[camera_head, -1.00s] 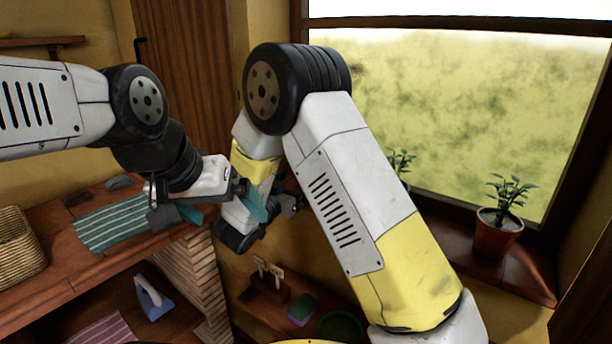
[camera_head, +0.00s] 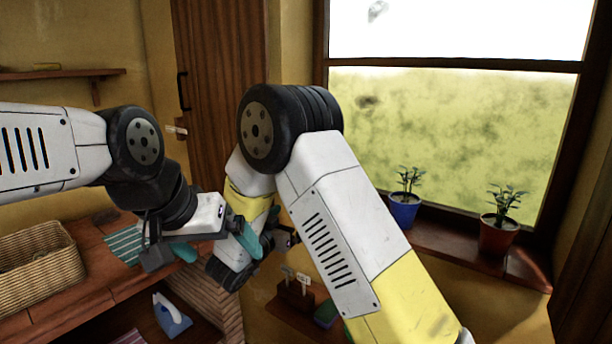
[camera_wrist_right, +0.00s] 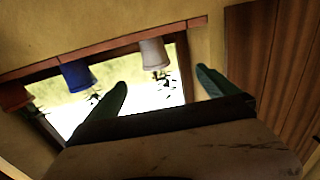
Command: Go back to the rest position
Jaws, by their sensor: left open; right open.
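My left gripper (camera_head: 217,246) is in the head view, above the brick counter's right end. Its teal fingers are apart with nothing between them. My right arm stands folded in the middle of the head view, and its gripper is mostly hidden behind the arms there. In the right wrist view my right gripper (camera_wrist_right: 162,82) has its two dark green fingers spread, empty, with the window behind them.
A wicker basket (camera_head: 40,268) and a striped cloth (camera_head: 122,246) are on the wooden counter (camera_head: 70,309). An iron (camera_head: 172,318) is on the shelf below. Blue (camera_head: 404,211) and red (camera_head: 497,236) plant pots stand on the windowsill; a white pot (camera_wrist_right: 154,54) shows in the wrist view.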

